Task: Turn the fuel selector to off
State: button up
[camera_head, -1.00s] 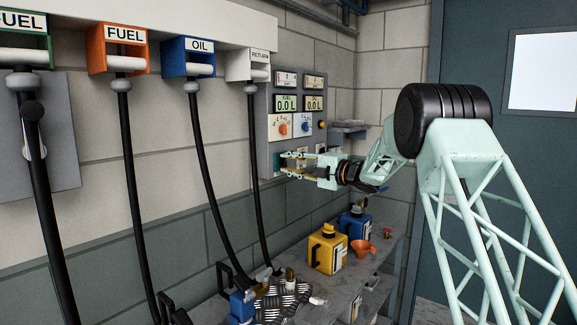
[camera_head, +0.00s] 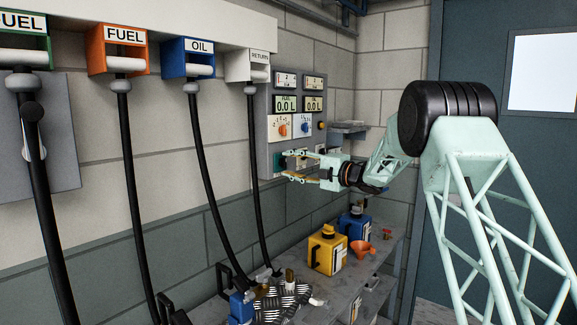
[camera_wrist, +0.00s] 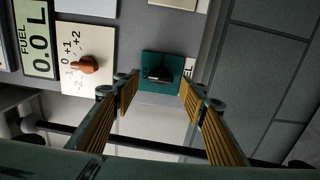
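A black knob (camera_wrist: 158,74) sits on a green plate (camera_wrist: 150,58) on the wall panel. Its raised grip lies roughly sideways in the wrist view. A label beside it is partly hidden and shows "EL". In the head view the green plate (camera_head: 279,160) is at the panel's lower left, and the knob's detail is too small to read. My gripper (camera_head: 288,165) is open and empty in front of the plate. In the wrist view its two fingers (camera_wrist: 156,90) stand on either side of the knob, apparently not touching it.
An orange knob (camera_wrist: 84,64) on a numbered dial sits close to the fingers. Fuel and oil displays (camera_head: 285,103) are above. Black hoses (camera_head: 252,175) hang left of the panel. A yellow can (camera_head: 327,250) and a funnel (camera_head: 361,248) stand on the bench below.

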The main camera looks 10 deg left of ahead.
jog(key=v, duration=1)
jog(key=shift+s+d, duration=0.2)
jog(key=shift+d, duration=0.15)
jog(key=shift+f, duration=0.1)
